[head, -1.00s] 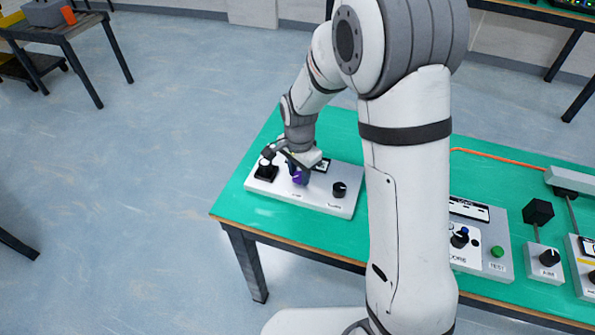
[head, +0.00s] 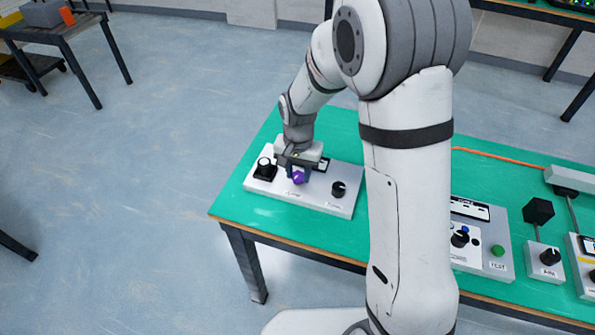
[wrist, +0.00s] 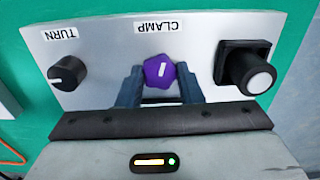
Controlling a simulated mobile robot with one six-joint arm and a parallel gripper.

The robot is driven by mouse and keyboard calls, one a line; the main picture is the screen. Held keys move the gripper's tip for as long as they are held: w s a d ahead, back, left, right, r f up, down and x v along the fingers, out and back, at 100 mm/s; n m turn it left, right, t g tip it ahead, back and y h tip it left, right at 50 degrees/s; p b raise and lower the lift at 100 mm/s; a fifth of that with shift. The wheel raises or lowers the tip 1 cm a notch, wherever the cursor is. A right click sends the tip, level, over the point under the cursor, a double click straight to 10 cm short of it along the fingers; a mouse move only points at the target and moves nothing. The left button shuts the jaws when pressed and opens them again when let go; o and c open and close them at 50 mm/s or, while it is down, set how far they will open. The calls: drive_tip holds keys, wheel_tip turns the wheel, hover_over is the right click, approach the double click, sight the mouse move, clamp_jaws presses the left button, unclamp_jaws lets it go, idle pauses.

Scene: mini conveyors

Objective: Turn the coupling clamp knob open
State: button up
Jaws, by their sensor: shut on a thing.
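The clamp knob (wrist: 159,71) is purple with a white mark. It sits on a pale grey panel (wrist: 107,55) under a label reading CLAMP, upside down in the wrist view. My gripper (wrist: 160,82) is shut on the knob, with one dark finger on each side of it. In the head view my gripper (head: 298,172) comes down over the panel from above, and the purple knob (head: 298,178) shows between its fingers. The white mark on the knob points nearly straight up and down in the wrist view.
A black knob labelled TURN (wrist: 67,73) is on the left in the wrist view, and a black square mount with a white button (wrist: 247,68) on the right. The panel stands on a green table (head: 283,222). A TEST box (head: 497,227) stands farther right.

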sight(298, 174)
drive_tip(key=n, duration=0.6)
drive_tip(key=shift+w+n, duration=0.1)
drive_tip(key=shift+n, duration=0.2)
drive_tip(key=n, duration=0.5)
drive_tip(key=shift+r+b, duration=0.1)
drive_tip(key=shift+b, duration=0.2)
drive_tip(key=shift+n, duration=0.4)
drive_tip(key=o, duration=1)
drive_tip(key=shift+c, duration=0.2)
wheel_tip(298, 174, up, 8)
drive_tip(key=shift+f, duration=0.15)
